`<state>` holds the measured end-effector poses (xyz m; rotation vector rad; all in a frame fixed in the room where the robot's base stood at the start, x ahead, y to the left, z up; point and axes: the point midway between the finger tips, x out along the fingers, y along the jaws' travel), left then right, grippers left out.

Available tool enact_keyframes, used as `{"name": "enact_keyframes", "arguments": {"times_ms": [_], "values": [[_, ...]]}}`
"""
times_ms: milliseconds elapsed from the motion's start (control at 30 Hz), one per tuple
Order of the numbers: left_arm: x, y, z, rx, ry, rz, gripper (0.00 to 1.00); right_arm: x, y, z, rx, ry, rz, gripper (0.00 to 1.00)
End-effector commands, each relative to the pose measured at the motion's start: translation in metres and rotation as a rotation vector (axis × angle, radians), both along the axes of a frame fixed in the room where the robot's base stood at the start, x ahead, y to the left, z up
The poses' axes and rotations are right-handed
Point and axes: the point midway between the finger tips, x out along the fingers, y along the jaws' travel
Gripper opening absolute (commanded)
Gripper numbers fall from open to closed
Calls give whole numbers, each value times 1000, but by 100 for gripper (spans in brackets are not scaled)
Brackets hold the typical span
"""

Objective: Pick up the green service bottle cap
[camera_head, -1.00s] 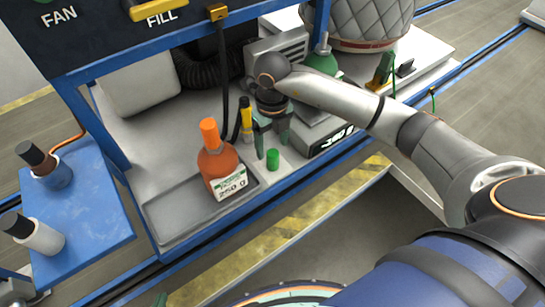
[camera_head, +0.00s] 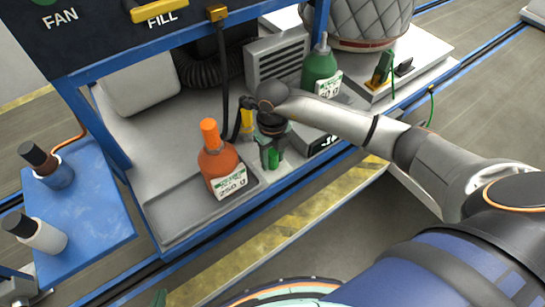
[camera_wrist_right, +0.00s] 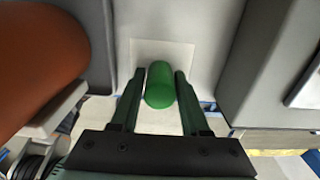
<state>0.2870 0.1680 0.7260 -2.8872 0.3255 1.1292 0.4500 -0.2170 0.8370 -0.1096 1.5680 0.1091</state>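The green cap (camera_wrist_right: 160,85) is a small bright green cylinder standing on a pale square patch of the station deck. In the head view it (camera_head: 275,159) is partly covered by the fingers. My right gripper (camera_wrist_right: 160,75) is open, with one finger on each side of the cap and narrow gaps at the tips. In the head view the right gripper (camera_head: 271,158) points down at the deck. A dark green sliver at the bottom edge of the head view looks like a fingertip of my left gripper (camera_head: 156,298); its opening is hidden.
An orange bottle (camera_head: 217,165) stands in a grey tray (camera_head: 165,217) just left of the right gripper; it also looms in the wrist view (camera_wrist_right: 40,55). A yellow-and-black tool (camera_head: 247,117) and a green bottle (camera_head: 320,72) stand behind. A grey scale-like box lies close on the right.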

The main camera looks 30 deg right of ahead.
Motion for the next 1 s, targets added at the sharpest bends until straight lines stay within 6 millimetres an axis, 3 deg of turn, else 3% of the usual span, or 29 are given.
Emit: {"name": "enact_keyframes", "arguments": {"times_ms": [33,400,767,1000], "values": [[0,0,0,0,0,0,0,0,0,0,0,0,0,39],[0,0,0,0,-1,0,0,0,0,0,0,0,0,0],[0,0,0,0,-1,0,0,0,0,1,0,-1,0,0],[0,0,-4,0,0,0,0,1,0,18,0,-4,1,0]]}}
